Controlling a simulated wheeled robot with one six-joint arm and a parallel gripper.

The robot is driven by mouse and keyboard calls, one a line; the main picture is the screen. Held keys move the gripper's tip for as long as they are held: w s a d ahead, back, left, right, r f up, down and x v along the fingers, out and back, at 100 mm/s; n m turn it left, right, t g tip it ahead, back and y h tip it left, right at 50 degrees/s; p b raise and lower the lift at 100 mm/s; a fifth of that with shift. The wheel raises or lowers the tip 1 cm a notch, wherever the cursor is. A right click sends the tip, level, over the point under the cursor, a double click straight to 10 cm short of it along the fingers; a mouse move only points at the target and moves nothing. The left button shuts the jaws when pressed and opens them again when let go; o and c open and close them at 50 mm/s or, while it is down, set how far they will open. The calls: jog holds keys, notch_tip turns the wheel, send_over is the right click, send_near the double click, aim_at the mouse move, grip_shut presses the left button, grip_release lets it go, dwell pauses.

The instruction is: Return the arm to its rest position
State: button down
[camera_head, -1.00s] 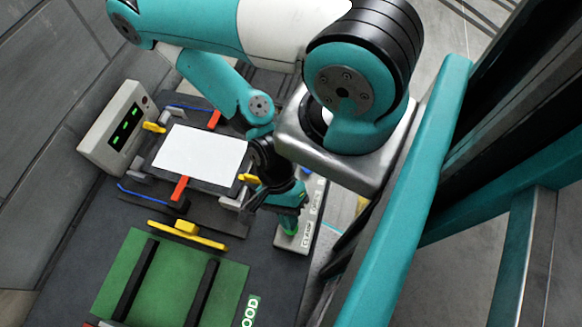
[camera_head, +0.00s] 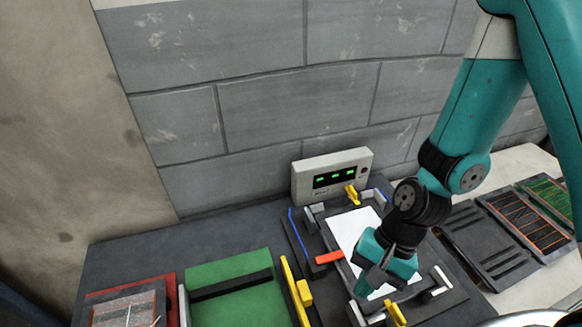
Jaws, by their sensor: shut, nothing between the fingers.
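My arm, teal with black joints, comes in from the upper right and reaches down. My gripper (camera_head: 364,288) is shut and empty, pointing down in front of the fixture's white plate (camera_head: 356,232). It hides part of the plate and the fixture behind it. I cannot tell whether the fingertips touch the plate or hover above it.
A grey box with a green display (camera_head: 332,175) stands by the block wall (camera_head: 290,90). Yellow, red and blue parts surround the plate. A green mat (camera_head: 232,290) with a black bar lies left.

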notch_tip(320, 180, up, 15)
jog(key=s+n+t+b, duration=0.3)
jog(key=n+b, duration=0.5)
jog(key=n, duration=0.5)
jog(key=shift+a+f+h, duration=0.2)
jog(key=shift+h, duration=0.2)
